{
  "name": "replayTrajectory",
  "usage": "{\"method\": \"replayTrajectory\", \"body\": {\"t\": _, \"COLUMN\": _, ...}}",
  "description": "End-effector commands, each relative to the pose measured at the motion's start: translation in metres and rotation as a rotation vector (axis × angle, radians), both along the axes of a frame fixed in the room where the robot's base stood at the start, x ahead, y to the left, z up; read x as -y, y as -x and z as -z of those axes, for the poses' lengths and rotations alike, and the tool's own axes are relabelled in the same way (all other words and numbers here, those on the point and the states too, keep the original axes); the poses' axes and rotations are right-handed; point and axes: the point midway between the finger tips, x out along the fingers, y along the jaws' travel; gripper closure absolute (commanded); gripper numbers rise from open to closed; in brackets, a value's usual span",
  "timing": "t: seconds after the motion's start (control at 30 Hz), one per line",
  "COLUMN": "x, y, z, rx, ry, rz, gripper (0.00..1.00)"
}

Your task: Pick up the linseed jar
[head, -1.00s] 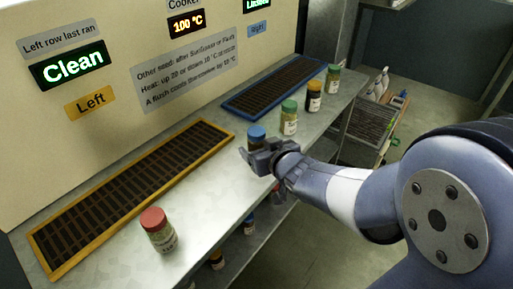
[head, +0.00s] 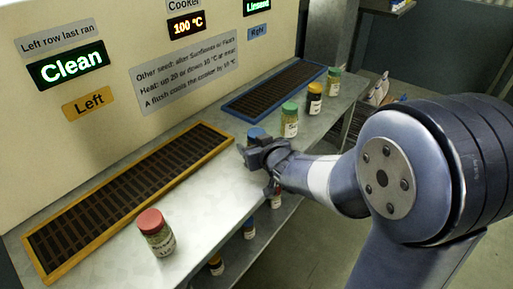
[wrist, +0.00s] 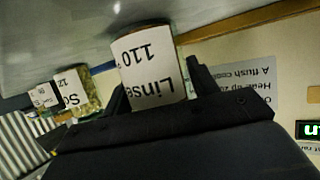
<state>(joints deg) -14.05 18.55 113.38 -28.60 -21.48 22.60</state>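The linseed jar (wrist: 152,72) shows upside down in the wrist view, with a white label reading "Linse" and "110°". It is close in front of my gripper, between the two fingers. In the head view its blue lid (head: 257,132) shows just behind my gripper (head: 250,150), which hides most of the jar. The jar stands on the grey metal shelf. My gripper also shows in the wrist view (wrist: 158,88); its fingers are apart, with a small gap beside the jar on the right. I cannot see firm contact.
A red-lidded jar (head: 156,233) stands near. Yellow-framed (head: 130,190) and blue-framed (head: 276,88) grates lie along the wall.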

Motion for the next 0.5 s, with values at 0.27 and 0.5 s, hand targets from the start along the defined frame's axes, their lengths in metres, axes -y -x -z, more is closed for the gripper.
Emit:
{"method": "replayTrajectory", "body": {"t": 0.27, "x": 0.0001, "y": 0.0001, "z": 0.0001, "rx": 0.000, "ry": 0.000, "rz": 0.000, "gripper": 0.67}}
{"method": "replayTrajectory", "body": {"t": 0.5, "x": 0.0000, "y": 0.0000, "z": -0.0006, "rx": 0.002, "ry": -0.001, "rz": 0.000, "gripper": 0.80}}
